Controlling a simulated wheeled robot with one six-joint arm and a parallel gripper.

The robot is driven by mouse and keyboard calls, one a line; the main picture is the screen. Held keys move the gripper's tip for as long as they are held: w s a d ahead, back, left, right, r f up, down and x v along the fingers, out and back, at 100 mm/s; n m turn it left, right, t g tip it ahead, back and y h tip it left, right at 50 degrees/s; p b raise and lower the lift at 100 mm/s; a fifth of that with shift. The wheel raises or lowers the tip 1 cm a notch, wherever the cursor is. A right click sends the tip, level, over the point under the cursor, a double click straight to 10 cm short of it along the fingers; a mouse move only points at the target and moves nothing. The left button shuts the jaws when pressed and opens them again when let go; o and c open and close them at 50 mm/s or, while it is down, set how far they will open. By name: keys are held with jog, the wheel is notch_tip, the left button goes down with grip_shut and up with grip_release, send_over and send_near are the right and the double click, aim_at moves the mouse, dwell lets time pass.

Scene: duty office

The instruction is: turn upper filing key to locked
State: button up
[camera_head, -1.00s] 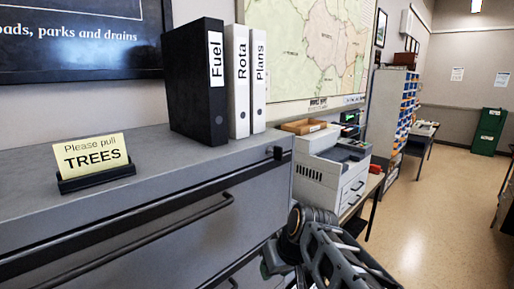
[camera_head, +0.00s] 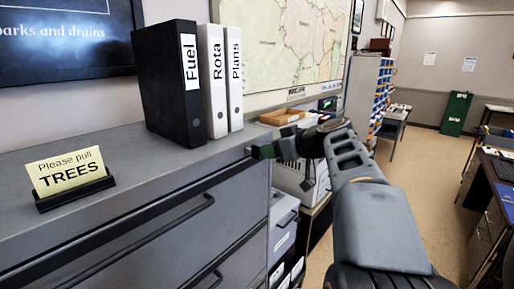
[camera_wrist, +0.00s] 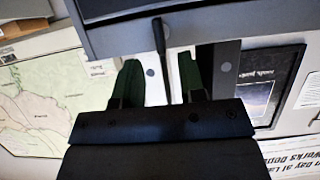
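The grey filing cabinet (camera_head: 110,225) stands at the left, with its long dark drawer handles on the front. In the wrist view a slim dark upright piece, which looks like the upper filing key (camera_wrist: 159,38), sticks out from the cabinet edge (camera_wrist: 215,25). My gripper (camera_head: 262,152) is at the cabinet's top right front corner, where its fingers hide most of the key in the head view. In the wrist view the green-padded fingers (camera_wrist: 160,82) are apart, one on each side of the key, with gaps showing. I cannot tell whether the key is locked.
Binders marked Fuel (camera_head: 170,85), Rota (camera_head: 213,80) and Plans (camera_head: 235,78) stand on the cabinet top, near my gripper. A yellow TREES sign (camera_head: 68,172) sits at the left. A white machine (camera_head: 300,180) stands right of the cabinet. The floor (camera_head: 440,190) is open.

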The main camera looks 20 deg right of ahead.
aim_at(256, 151)
jog(key=p+x, duration=0.1)
jog(key=x, duration=0.5)
jog(key=shift+w+f, duration=0.15)
jog(key=shift+w, duration=0.05)
jog(key=shift+c, duration=0.5)
grip_shut()
